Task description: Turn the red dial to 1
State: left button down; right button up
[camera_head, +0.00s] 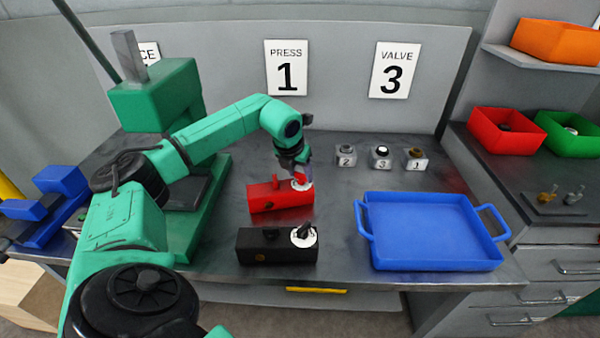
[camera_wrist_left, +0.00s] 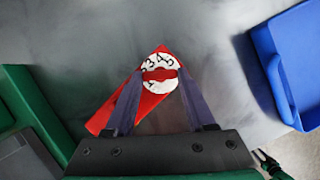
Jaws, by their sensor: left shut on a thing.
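The red dial (camera_wrist_left: 160,74) sits on a white numbered disc on top of a red box (camera_head: 281,197). My left gripper (camera_head: 302,180) reaches down to the disc end of the box from above. In the left wrist view its two dark fingers (camera_wrist_left: 160,82) are on either side of the red dial, shut on it. Numbers on the disc show in part around the dial; the setting is too small to tell. A black box (camera_head: 265,247) with a black knob (camera_head: 304,232) on a white disc lies in front of the red box. My right gripper is not in view.
A blue tray (camera_head: 367,237) stands empty on the right of the bench. Three small numbered blocks (camera_head: 381,158) stand behind it. A green press (camera_head: 165,105) stands at the left. Bare bench lies between the boxes and the tray.

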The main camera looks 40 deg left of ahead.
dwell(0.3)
pick_arm(q)
jog(key=shift+c, duration=1.2)
grip_release()
